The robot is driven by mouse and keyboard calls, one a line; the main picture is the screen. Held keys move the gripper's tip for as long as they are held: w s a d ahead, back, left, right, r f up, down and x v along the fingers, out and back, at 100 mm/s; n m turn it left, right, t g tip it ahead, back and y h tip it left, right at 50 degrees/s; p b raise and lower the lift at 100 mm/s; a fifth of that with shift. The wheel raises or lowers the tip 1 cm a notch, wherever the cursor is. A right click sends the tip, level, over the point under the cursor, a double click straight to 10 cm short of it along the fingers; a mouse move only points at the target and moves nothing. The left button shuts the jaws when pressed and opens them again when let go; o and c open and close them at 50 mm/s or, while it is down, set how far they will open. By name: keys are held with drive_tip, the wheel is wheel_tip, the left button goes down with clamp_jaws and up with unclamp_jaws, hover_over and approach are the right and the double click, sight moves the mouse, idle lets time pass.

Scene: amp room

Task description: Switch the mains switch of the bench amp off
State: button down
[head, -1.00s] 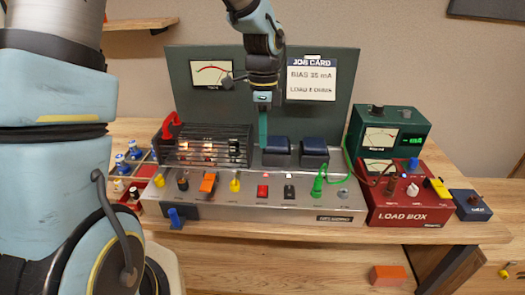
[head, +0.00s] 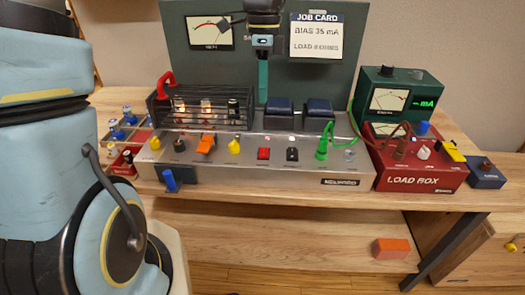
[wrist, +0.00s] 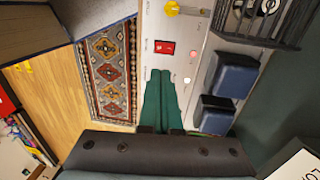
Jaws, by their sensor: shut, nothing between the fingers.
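The bench amp (head: 330,174) is a long silver chassis with glowing valves behind a black cage and two dark blue blocks on top. The red rocker also shows in the wrist view (wrist: 165,47). My gripper (head: 263,101) is shut and empty, with green fingers pointing down beside the left blue block. In the wrist view, its fingertips (wrist: 160,72) appear near the red rocker, apart from it; the fingers hide part of the strip.
A red load box (head: 415,180) and green meter box (head: 385,92) stand right of the amp, joined by a green cable (head: 357,105). The valve cage (head: 200,110) and a green back panel (head: 340,65) bound the space. An orange block (head: 391,248) lies lower down.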

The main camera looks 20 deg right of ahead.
sight(263, 154)
drive_tip(key=shift+r, duration=0.1)
idle(0.3)
drive_tip(key=f, duration=0.4)
drive_tip(key=s+f+p, duration=0.1)
drive_tip(key=f, duration=0.9)
drive_tip(key=shift+s+a+p, duration=0.3)
drive_tip(key=shift+s+a, duration=0.05)
